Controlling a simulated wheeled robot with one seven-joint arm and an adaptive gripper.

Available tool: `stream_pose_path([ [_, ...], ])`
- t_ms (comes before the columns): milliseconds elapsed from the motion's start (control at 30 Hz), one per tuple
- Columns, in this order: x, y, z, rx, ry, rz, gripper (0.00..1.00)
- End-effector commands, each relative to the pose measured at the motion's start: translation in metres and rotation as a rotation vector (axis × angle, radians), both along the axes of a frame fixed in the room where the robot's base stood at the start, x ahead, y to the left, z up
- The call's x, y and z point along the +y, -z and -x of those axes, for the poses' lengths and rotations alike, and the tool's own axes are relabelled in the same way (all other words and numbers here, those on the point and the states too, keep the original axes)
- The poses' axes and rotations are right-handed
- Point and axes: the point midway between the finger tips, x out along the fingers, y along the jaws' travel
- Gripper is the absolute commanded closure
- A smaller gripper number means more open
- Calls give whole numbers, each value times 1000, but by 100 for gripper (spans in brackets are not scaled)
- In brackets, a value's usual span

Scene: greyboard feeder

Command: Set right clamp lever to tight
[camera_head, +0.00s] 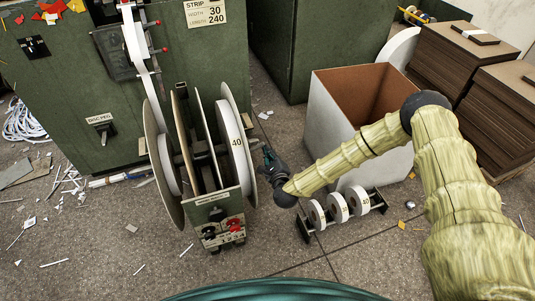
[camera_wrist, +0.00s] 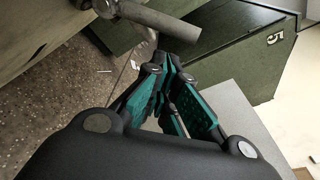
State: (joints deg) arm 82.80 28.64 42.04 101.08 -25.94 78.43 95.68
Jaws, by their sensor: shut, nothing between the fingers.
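The reel stand (camera_head: 217,207) stands left of centre in the head view, with large flanged reels on it. Its right reel (camera_head: 232,140) carries white strip marked 40. My gripper (camera_head: 267,157) is just right of that reel, at about hub height. In the wrist view my gripper (camera_wrist: 168,60) has its teal-padded fingers shut, with nothing between them. A grey cylindrical bar (camera_wrist: 160,20) lies just beyond the fingertips; I cannot tell if it is the right clamp lever or whether the fingers touch it. No lever's setting can be read.
A white-walled open bin (camera_head: 335,125) stands behind my arm. A low rack (camera_head: 345,217) with small rolls is on the floor below it. Green cabinets (camera_head: 80,90) and brown board stacks (camera_head: 455,60) are behind. Scraps litter the floor (camera_head: 120,250).

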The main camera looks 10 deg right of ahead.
Motion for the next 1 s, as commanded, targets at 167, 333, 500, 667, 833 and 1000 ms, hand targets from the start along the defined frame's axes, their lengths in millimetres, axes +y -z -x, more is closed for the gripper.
stream_pose_path([
  [167,-9,18,-5,0,-4,1,100],
  [333,-12,11,17,3,-6,-1,100],
  [500,-15,8,44,1,-6,-1,100],
  [667,-17,6,70,3,-6,0,100],
  [833,-19,5,87,1,-6,-1,100],
  [1000,-20,5,93,0,-5,0,100],
])
